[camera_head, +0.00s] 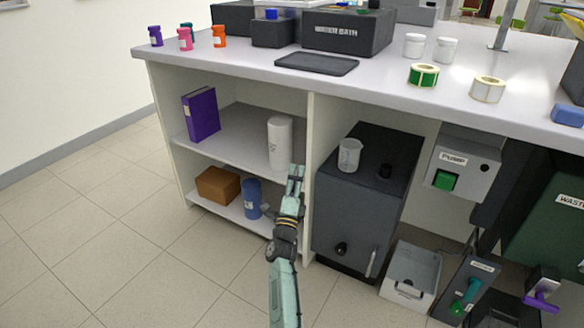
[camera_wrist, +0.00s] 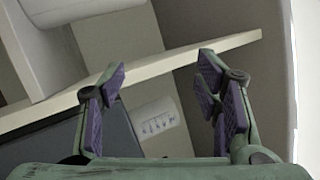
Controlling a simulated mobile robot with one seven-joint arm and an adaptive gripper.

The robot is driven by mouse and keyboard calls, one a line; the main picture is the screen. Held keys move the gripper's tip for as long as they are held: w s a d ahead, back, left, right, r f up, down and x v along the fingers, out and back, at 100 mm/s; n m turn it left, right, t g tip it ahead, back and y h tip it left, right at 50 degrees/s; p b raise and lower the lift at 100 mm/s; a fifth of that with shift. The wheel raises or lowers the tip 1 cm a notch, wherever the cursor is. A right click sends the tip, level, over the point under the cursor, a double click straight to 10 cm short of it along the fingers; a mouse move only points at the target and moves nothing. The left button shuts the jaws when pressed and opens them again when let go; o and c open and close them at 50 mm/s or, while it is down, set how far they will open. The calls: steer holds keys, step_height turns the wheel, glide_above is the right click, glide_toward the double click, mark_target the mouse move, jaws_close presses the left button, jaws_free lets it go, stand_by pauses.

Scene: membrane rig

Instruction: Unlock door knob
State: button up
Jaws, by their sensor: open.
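The black door knob (camera_head: 341,249) is on the front of a dark grey cabinet (camera_head: 360,205) under the bench, in the head view. A pale vertical handle (camera_head: 371,263) is to its right on the same door, which looks shut. My gripper (camera_head: 296,172) is left of the cabinet and higher than the knob, before the shelf divider and close to the white cylinder. It is apart from the knob. In the wrist view my gripper (camera_wrist: 160,88) has its purple-padded fingers spread, with nothing held. I do not make out the knob there.
A grey bin (camera_head: 411,276) is right. Floor in front is clear.

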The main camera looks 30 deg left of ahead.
steer(key=shift+s+a+r+n+y, duration=0.1)
steer(key=shift+a+r+n+y, duration=0.1)
steer(key=shift+r, duration=0.4)
steer(key=shift+s+a+r+n+y, duration=0.1)
steer(key=shift+a+r+n, duration=0.15)
steer(key=shift+r, duration=0.3)
steer(key=shift+s+a+r+n+y, duration=0.1)
steer(key=shift+a+r+n, duration=0.1)
steer(key=shift+r, duration=0.4)
steer(key=shift+w, duration=0.1)
